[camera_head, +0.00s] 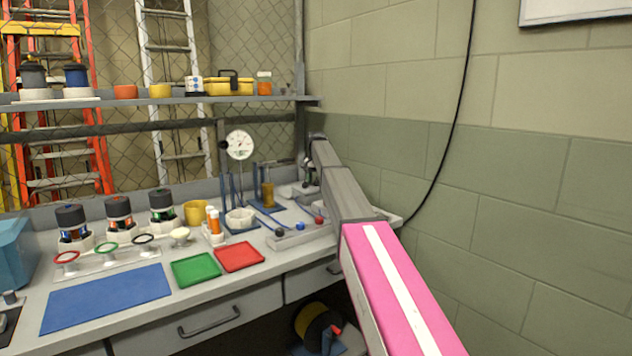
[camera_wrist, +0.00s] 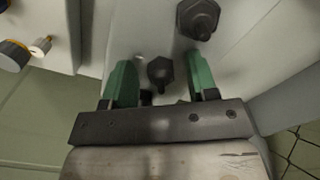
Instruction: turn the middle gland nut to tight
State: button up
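In the wrist view my gripper (camera_wrist: 161,82) has its two green fingers spread apart. A dark hex gland nut (camera_wrist: 160,72) shows in the gap between them, with space visible on both sides. A second, larger-looking dark hex nut (camera_wrist: 198,18) sits above and to the right, beyond the fingers. A small dark shape below the first nut is partly hidden by my gripper, and I cannot tell what it is. In the head view my arm reaches to the back right of the bench, and the nuts there are too small or hidden to make out.
The grey bench (camera_head: 225,300) holds a blue mat (camera_head: 105,298), a green tray (camera_head: 196,269) and a red tray (camera_head: 239,257). A dial gauge (camera_head: 239,145) and a yellow post (camera_head: 267,194) stand left of my arm. The block wall (camera_head: 500,190) is close on the right.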

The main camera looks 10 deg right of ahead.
notch_tip(320, 180, up, 10)
jog(key=shift+f, duration=0.25)
jog(key=shift+r, duration=0.6)
